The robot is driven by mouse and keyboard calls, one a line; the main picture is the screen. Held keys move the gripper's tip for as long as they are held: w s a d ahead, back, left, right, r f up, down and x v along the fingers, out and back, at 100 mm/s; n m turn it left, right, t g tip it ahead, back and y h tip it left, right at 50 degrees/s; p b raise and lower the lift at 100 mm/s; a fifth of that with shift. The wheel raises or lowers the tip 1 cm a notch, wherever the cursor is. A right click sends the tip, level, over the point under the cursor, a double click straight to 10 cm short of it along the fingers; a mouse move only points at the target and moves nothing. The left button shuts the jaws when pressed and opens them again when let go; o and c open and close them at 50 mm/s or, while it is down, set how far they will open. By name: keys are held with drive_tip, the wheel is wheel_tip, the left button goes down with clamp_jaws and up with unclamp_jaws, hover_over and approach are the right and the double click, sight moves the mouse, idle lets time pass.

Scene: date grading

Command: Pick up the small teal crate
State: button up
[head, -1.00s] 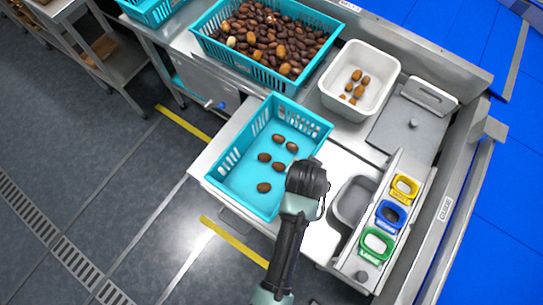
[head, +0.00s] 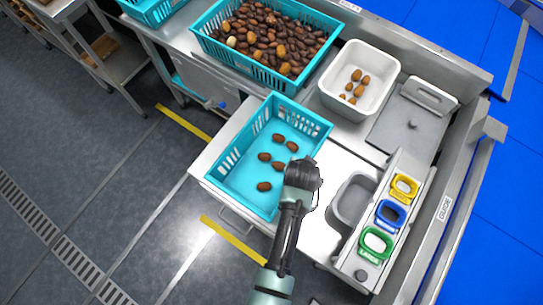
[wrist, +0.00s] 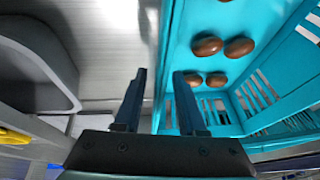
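The small teal crate (head: 235,178) stands on the light bench with several brown dates on its floor. Its floor (wrist: 262,22) and slotted walls also fill the right of the wrist view. My gripper (head: 302,176) is over the crate's right long side in the head view, and its fingertips are hidden there. In the wrist view my gripper (wrist: 160,85) is open, with the two fingers apart. The crate's side wall lies between them in the picture, one finger over the inside and one over the outside. I cannot tell whether either finger touches the wall.
A larger teal crate (head: 214,46) full of dates stands behind. A white tub (head: 328,101) holds several dates. Right of my gripper are a grey bin (head: 353,200), a scale (head: 410,125) and yellow, blue and green frames (head: 388,214).

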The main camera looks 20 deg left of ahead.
clamp_jaws()
idle(1.3)
